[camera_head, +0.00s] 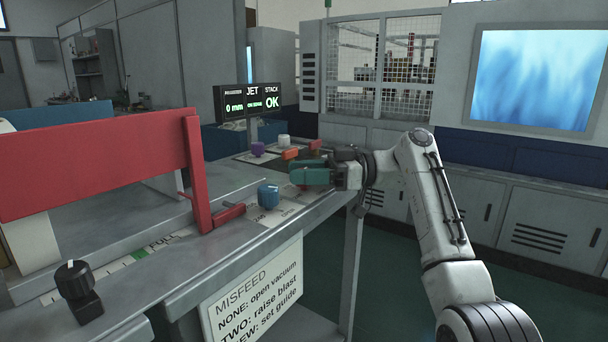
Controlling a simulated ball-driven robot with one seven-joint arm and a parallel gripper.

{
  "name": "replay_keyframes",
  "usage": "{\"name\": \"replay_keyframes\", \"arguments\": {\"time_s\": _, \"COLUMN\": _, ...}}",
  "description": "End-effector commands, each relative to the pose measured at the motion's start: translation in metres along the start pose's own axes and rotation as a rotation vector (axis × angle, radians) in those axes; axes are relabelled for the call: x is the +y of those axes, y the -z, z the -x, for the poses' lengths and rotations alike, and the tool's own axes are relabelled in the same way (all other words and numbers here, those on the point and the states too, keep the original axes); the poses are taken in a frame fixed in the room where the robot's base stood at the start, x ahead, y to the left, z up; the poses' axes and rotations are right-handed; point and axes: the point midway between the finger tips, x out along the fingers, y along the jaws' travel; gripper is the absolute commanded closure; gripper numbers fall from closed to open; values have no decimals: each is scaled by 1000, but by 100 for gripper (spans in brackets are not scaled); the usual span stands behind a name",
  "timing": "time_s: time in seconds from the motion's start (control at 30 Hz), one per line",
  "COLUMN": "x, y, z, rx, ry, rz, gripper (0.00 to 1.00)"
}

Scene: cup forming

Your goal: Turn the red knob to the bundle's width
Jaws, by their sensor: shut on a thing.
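My gripper (308,172) with green fingers is at the far part of the bench and shut on the red knob. Only a little of the red knob (303,187) shows below the fingers; the rest is hidden by them, and its pointer cannot be read. A display (247,101) behind reads "0 mm" at left, "JET" in the middle with small text, and "STACK OK" at right. I cannot make out the bundle.
A blue knob (268,195) stands close left of my gripper. Purple (257,149) and white (284,141) knobs and an orange part (290,154) lie behind. A red guard (100,165) and black knob (76,281) are at left. A misfeed sign (252,300) hangs in front.

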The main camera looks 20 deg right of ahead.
Motion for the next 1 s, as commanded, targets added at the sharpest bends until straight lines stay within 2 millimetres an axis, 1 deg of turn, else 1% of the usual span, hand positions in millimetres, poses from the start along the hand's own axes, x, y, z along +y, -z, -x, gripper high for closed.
{"name": "replay_keyframes", "arguments": {"time_s": 0.3, "x": 0, "y": -2, "z": -1, "rx": -3, "ry": 2, "rz": -2, "gripper": 88}}
{"name": "replay_keyframes", "arguments": {"time_s": 0.33, "x": 0, "y": -2, "z": -1, "rx": -3, "ry": 2, "rz": -2, "gripper": 55}}
{"name": "replay_keyframes", "arguments": {"time_s": 0.5, "x": 0, "y": -1, "z": -1, "rx": -2, "ry": 1, "rz": -2, "gripper": 39}}
{"name": "replay_keyframes", "arguments": {"time_s": 0.8, "x": 0, "y": 0, "z": 3, "rx": -1, "ry": -1, "rz": -1, "gripper": 38}}
{"name": "replay_keyframes", "arguments": {"time_s": 0.87, "x": 1, "y": 0, "z": 8, "rx": -1, "ry": -2, "rz": -1, "gripper": 38}}
{"name": "replay_keyframes", "arguments": {"time_s": 1.0, "x": 1, "y": 1, "z": 29, "rx": 0, "ry": -4, "rz": -2, "gripper": 38}}
